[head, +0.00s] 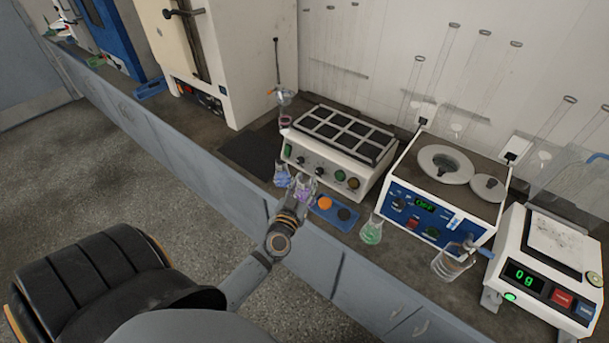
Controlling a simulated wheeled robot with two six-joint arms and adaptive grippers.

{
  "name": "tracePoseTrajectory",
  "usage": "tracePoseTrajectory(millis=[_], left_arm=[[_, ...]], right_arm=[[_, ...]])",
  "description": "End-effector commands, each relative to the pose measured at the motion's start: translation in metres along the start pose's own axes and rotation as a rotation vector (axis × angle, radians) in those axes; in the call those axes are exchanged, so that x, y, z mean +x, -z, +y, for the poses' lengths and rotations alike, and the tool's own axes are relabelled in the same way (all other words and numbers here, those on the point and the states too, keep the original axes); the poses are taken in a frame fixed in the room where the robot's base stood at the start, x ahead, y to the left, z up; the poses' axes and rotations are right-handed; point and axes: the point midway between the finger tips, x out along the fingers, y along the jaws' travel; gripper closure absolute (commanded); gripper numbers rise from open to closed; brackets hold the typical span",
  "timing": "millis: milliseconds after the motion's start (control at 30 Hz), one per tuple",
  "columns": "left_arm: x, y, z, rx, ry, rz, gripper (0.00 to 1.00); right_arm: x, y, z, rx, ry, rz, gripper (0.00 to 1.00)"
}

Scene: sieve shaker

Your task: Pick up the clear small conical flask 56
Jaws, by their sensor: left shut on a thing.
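My left gripper (296,201) reaches in over the bench's front edge. It is shut on a small clear conical flask (305,184) with a purple tint, and its fingers hide the lower part of the flask. I cannot read any number on it. Another small flask with blue contents (282,176) stands just left of the gripper, close to the held one. I cannot tell whether the held flask touches the bench. My right gripper is not in view.
A block heater (336,150) stands just behind the gripper. A blue tray (334,212) with round pads, a green-filled flask (371,231) and a clear beaker (449,263) lie to the right. A blue-fronted instrument (420,214) and a balance (545,283) stand further right.

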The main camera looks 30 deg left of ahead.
Motion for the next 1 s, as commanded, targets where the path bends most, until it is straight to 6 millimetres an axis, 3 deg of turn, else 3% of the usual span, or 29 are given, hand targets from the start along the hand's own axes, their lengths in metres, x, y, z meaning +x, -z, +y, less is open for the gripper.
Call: tracePoseTrajectory(millis=[333, 767, 1000], left_arm=[[-0.026, 0.012, 0.009, 0.0, 0.0, 0.0, 1.0], [-0.034, 0.018, 0.012, 0.0, 0.0, 0.001, 1.0], [-0.034, 0.038, 0.012, 0.0, 0.001, 0.0, 1.0]], right_arm=[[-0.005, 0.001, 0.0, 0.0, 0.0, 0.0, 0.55], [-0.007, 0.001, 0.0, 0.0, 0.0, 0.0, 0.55], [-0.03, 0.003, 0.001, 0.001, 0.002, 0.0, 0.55]])
